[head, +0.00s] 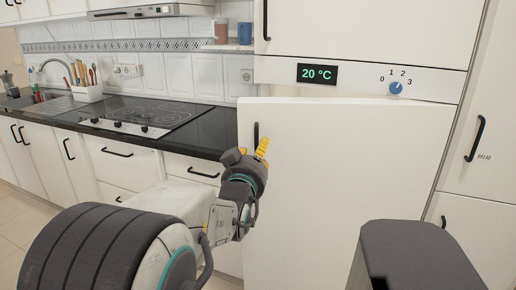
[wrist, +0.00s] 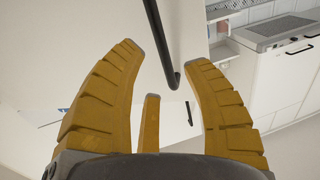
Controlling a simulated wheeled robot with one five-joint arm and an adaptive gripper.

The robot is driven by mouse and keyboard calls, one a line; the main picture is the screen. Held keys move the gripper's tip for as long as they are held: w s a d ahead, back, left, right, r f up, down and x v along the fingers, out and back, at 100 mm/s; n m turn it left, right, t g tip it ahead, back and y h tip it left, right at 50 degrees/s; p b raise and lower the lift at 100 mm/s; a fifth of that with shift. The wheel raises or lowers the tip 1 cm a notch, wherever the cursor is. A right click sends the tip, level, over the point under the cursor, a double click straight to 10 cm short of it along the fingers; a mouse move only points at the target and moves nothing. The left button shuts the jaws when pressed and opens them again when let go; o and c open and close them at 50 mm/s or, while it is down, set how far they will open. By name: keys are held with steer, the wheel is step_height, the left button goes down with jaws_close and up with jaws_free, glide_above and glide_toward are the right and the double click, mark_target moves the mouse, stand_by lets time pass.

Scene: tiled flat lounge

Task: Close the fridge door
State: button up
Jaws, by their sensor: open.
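The white fridge door (head: 340,190) fills the middle right of the head view, below the control panel. Its top edge sits at an angle to the panel, and it looks slightly ajar. Its black vertical handle (head: 256,134) is near the left edge, partly hidden by my gripper (head: 250,153). In the wrist view, my gripper (wrist: 165,55) has its yellow fingers spread and empty. The handle (wrist: 160,45) shows between and beyond the fingertips, its lower end near the right finger. I cannot tell whether they touch.
The fridge panel (head: 430,89) shows 20 °C and a blue knob (head: 396,88). A dark counter (head: 213,134) with a hob (head: 140,112) lies to the left, above white drawers. A tall white cabinet (head: 490,90) stands to the right. Tiled floor shows at far left.

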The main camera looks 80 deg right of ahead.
steer(key=shift+s+d, duration=0.1)
steer(key=shift+d, duration=1.8)
jaws_close()
